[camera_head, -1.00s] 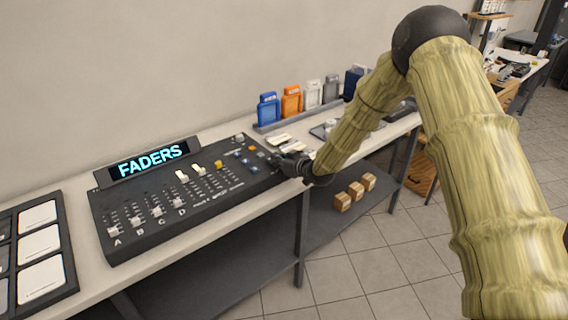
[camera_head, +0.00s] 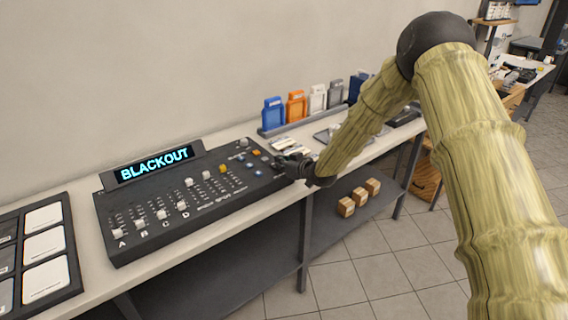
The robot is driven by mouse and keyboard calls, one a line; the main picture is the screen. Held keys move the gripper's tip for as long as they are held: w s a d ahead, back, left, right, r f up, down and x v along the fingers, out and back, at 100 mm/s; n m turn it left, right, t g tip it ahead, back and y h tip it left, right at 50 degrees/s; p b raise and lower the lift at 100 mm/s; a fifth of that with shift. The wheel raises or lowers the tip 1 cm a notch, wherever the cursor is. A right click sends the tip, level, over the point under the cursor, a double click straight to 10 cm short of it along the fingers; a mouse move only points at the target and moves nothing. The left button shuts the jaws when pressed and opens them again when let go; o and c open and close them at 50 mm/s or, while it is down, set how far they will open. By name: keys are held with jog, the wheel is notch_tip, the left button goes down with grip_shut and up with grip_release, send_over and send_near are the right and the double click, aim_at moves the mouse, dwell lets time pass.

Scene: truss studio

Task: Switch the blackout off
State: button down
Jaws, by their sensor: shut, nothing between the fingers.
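The dark lighting console (camera_head: 170,232) lies on the bench with its display (camera_head: 153,164) reading "BLACKOUT" in blue letters. It carries rows of faders (camera_head: 161,214) and, toward its right end, small coloured buttons (camera_head: 254,154). My gripper (camera_head: 283,166) is shut and empty at the right end of the console. It is low over that corner and hides part of it. I cannot tell whether the fingertips touch a button. The button labels are too small to read.
Blue, orange, white and grey holders (camera_head: 297,105) stand in a rack behind the console. A panel with white pads (camera_head: 43,245) lies at the left. Wooden blocks (camera_head: 346,206) sit on the lower shelf. The bench front edge (camera_head: 225,222) is clear.

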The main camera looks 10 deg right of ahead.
jog(key=r, duration=0.1)
jog(key=w+a+r+p, duration=0.1)
jog(key=r, duration=0.1)
jog(key=w+r, duration=0.1)
jog(key=shift+a+r+p, duration=0.3)
jog(key=shift+p, duration=0.05)
jog(key=r+b+v, duration=0.1)
jog(key=b+v, duration=0.2)
jog(key=v, duration=0.7)
jog(key=shift+r+b, duration=0.2)
jog(key=shift+b, duration=0.1)
jog(key=shift+w+d, duration=0.1)
jog(key=shift+d, duration=0.05)
jog(key=shift+s+d+f+t+y+b, duration=0.25)
jog(key=shift+f+t+b, duration=0.3)
jog(key=shift+f+b, duration=0.65)
jog(key=shift+s+d+f+t+y+b, duration=0.1)
jog(key=shift+d+f+t+y+b, duration=0.45)
jog(key=shift+b, duration=1.15)
jog(key=shift+s+d+f+t+y+b, duration=0.15)
jog(key=shift+f+t+b, duration=0.45)
jog(key=shift+f+b, duration=0.65)
jog(key=shift+r, duration=0.3)
